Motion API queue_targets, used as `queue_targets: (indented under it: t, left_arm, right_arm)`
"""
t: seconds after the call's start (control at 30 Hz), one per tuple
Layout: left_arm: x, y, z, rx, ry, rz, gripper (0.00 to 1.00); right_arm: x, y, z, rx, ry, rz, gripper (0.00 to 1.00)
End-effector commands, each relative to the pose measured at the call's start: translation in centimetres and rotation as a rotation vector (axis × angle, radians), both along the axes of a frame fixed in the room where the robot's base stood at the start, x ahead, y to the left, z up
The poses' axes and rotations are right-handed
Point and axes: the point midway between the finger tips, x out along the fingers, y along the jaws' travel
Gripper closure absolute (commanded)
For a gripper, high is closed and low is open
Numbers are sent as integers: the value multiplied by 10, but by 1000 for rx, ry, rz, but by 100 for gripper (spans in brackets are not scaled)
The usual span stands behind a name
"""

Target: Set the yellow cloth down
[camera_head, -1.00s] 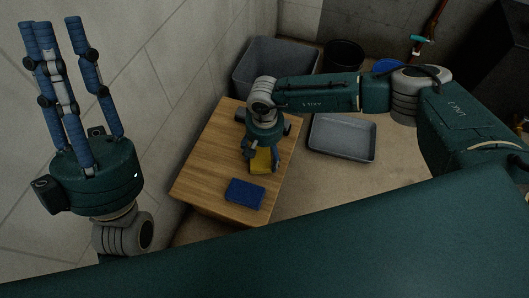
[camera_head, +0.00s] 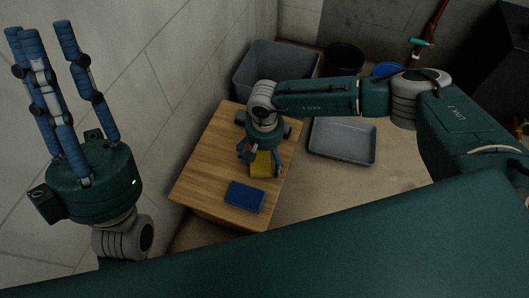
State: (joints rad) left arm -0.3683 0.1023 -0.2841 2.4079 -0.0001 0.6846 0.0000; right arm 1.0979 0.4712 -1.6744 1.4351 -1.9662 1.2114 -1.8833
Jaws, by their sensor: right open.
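The yellow cloth (camera_head: 261,165) is a small folded pad on the wooden table (camera_head: 207,165), just behind a blue cloth (camera_head: 245,196). My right gripper (camera_head: 262,168) is over the yellow cloth, pointing down, with its fingers open on either side of it. The gripper hides the far part of the cloth, and I cannot tell whether the fingers touch it. My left gripper (camera_head: 43,35) is raised at the far left, fingers pointing up, apart from one another and empty.
A grey bin (camera_head: 275,65) and a black bucket (camera_head: 343,57) stand behind the table. A shallow grey tray (camera_head: 342,141) lies on the floor to its right. A wall (camera_head: 165,80) runs along the left. The table's left part is bare.

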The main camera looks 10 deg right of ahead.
Motion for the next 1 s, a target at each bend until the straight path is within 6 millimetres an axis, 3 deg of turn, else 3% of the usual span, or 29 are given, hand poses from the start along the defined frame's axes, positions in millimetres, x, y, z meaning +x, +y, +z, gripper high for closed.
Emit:
queue_targets:
  t: [0.07,0.27,0.6,0.8,1.0]
  left_arm:
    - [3,-1,0,4,11,0,75]
    - [36,-8,-17,50,172,8,75]
    - [97,-17,-73,159,529,28,75]
    - [118,-18,-112,211,718,38,75]
    - [126,-17,-138,243,832,44,75]
  right_arm:
    - [0,0,2,0,0,0,7]
    - [1,0,20,2,-2,0,7]
    - [1,0,73,1,-2,0,7]
    - [1,-1,102,0,-1,0,7]
    - [0,-1,119,0,-1,0,7]
